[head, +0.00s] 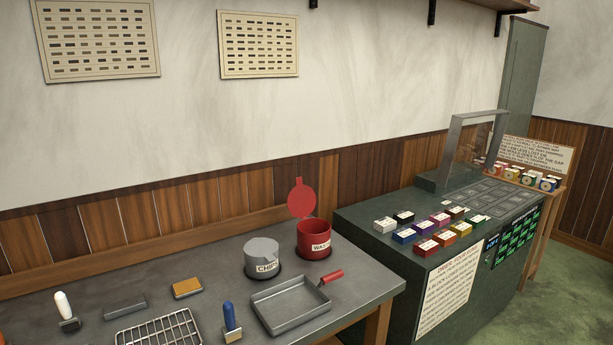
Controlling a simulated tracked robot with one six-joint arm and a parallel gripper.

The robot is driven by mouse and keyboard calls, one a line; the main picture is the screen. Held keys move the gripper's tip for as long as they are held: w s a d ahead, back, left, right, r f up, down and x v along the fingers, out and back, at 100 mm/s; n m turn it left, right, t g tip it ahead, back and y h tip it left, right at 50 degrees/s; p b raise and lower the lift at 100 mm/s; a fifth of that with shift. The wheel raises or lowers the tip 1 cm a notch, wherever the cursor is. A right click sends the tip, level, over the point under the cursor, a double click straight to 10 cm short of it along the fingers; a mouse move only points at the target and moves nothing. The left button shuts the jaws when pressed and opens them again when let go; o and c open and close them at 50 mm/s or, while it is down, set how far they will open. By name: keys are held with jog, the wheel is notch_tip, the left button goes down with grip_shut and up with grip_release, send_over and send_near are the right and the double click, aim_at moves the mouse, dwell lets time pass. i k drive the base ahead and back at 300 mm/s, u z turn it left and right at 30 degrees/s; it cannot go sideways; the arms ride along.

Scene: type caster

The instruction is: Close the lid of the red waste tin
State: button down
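The red waste tin (314,240) stands upright near the back of the grey bench, with a white label reading "WASTE" on its front. Its round red lid (301,198) stands up open at the tin's back left rim. The tin's mouth is uncovered and its inside looks dark red. My gripper is not in this view.
A grey tin labelled "CHIPS" (262,259) stands just left of the red tin. In front lie a grey pan (290,304) with a red-handled tool (331,277), a wire rack (160,330) and a blue-handled tool (230,320). A dark cabinet (400,265) with coloured blocks stands to the right.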

aim_at(301, 201)
jog(key=i, duration=0.85)
jog(key=u, duration=0.9)
jog(key=i, duration=0.65)
jog(key=u, duration=0.4)
